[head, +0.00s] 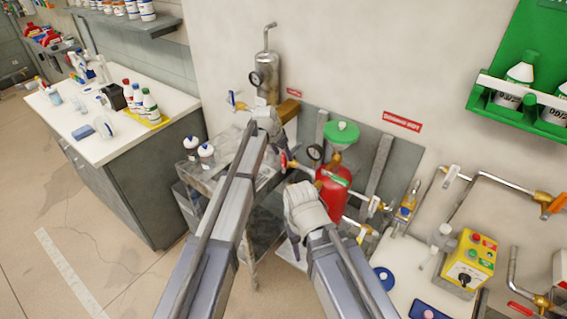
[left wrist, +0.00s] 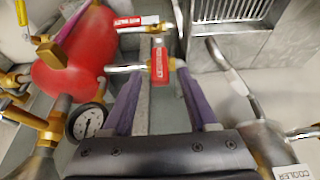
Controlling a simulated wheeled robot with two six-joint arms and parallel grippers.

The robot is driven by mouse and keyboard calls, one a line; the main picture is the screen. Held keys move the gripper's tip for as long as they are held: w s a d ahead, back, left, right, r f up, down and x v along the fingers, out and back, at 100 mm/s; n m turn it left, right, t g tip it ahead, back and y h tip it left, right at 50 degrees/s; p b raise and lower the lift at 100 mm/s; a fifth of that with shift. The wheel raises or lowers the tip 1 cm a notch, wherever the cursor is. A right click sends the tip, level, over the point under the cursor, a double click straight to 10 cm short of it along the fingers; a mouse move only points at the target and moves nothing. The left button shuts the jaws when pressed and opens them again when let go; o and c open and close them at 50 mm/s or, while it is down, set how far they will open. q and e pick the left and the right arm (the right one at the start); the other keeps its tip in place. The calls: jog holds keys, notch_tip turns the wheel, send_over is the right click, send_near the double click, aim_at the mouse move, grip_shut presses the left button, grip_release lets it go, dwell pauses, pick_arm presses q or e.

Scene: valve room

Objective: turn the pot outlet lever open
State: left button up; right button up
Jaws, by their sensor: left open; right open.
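The red pot (head: 333,196) with a green funnel-like top (head: 341,133) stands by the wall in the head view. The pot also shows at the left of the left wrist view (left wrist: 75,62). A red lettered lever (left wrist: 160,65) on a brass and steel pipe fitting lies ahead of my left gripper (left wrist: 158,78). The open purple fingers are either side of its line; I cannot tell whether they touch it. In the head view my left gripper (head: 268,122) is left of the pot, its fingers mostly hidden. My right gripper (head: 303,205) is lower, in front of the pot, its fingertips unclear.
A pressure gauge (left wrist: 88,122) sits close to the left finger. A steel cylinder (head: 266,78) hangs on the wall; a grey cart (head: 190,173) with bottles stands left. A yellow control box (head: 468,262) and pipes are at right. Floor at left is clear.

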aim_at(284, 164)
pick_arm(q)
jog(key=shift+b+x, duration=0.9)
jog(key=shift+x, duration=0.55)
pick_arm(e)
notch_tip(284, 164, down, 3)
jog(key=shift+r, duration=0.15)
pick_arm(q)
grip_shut()
